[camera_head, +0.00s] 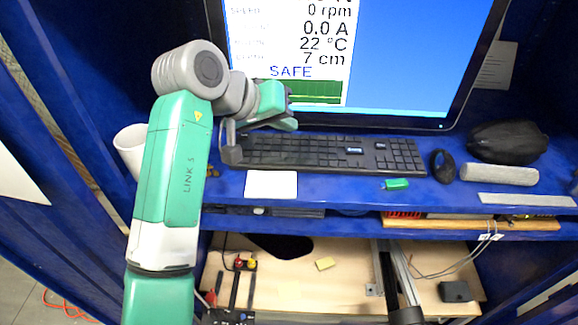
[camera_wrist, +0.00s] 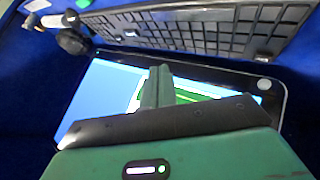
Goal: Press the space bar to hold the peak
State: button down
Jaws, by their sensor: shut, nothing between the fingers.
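The black keyboard (camera_head: 320,155) lies on the blue shelf in front of the monitor (camera_head: 420,60). It also shows at the top of the wrist view (camera_wrist: 200,28). I cannot clearly make out the space bar among the dark keys. The monitor shows 0 rpm, 0.0 A, 22 °C, 7 cm, the word SAFE and a green graph. My gripper (camera_head: 287,108) is above the back left of the keyboard, close to the screen's lower part. In the wrist view its fingers (camera_wrist: 157,84) are together and empty, in front of the screen. They look apart from the keys.
A white mug (camera_head: 130,145) stands left of the keyboard, partly behind my arm. A black mouse (camera_head: 443,166), a grey cylinder (camera_head: 498,174) and a black case (camera_head: 508,142) are at the right.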

jog(key=b, duration=0.3)
send_over(285, 163)
notch_tip(285, 163, down, 4)
jog(key=shift+f, duration=1.05)
jog(key=shift+f, duration=0.1)
dwell(0.8)
jog(key=shift+f, duration=0.35)
jog(key=shift+f, duration=0.35)
dwell(0.6)
jog(key=shift+r+p, duration=0.75)
jog(key=shift+p, duration=0.4)
notch_tip(285, 163, up, 5)
jog(key=p, duration=0.4)
